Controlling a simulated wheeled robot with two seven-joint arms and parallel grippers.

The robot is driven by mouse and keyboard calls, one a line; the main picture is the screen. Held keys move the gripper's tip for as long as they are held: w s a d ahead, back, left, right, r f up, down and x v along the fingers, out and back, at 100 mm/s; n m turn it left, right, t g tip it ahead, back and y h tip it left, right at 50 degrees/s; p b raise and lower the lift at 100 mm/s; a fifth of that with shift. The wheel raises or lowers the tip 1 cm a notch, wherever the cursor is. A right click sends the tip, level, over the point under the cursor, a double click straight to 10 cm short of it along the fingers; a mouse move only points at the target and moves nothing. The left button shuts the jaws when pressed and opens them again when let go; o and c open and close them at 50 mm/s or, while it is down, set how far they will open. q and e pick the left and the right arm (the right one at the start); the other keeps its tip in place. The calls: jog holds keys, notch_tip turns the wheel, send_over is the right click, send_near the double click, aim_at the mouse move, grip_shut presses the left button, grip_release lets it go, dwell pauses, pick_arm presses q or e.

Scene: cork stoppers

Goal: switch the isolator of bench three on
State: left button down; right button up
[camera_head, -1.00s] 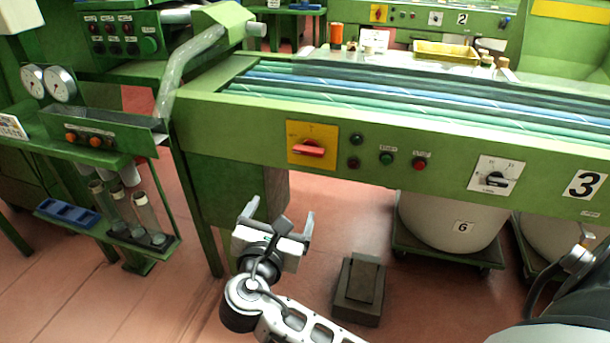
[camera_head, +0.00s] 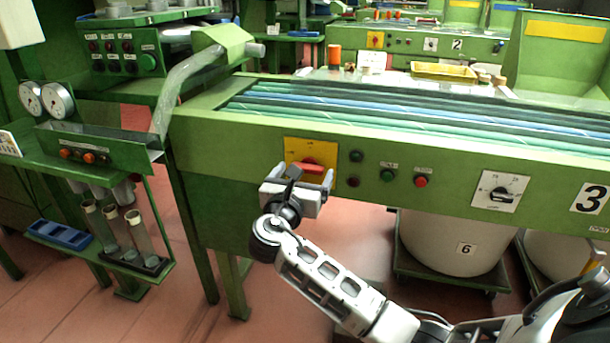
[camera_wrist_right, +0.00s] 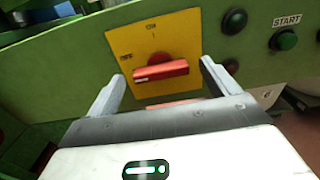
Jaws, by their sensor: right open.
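The isolator of bench three is a red handle (camera_wrist_right: 161,72) on a yellow plate (camera_head: 311,151), on the green front panel of the bench marked 3 (camera_head: 590,198). In the right wrist view the handle lies roughly level, its left end towards the OFF mark; ON is at the top. My right gripper (camera_head: 297,181) is in front of the plate's lower part, with its open fingers (camera_wrist_right: 155,80) on either side of the handle. They do not grip it, and I cannot tell whether they touch the plate. My left gripper is not in view.
A side shelf with gauges (camera_head: 58,100) and glass tubes stands at the left. A white bin (camera_head: 455,240) sits under the bench.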

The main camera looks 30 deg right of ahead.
jog(key=shift+w+d, duration=0.45)
jog(key=shift+d, duration=0.1)
jog(key=c, duration=1)
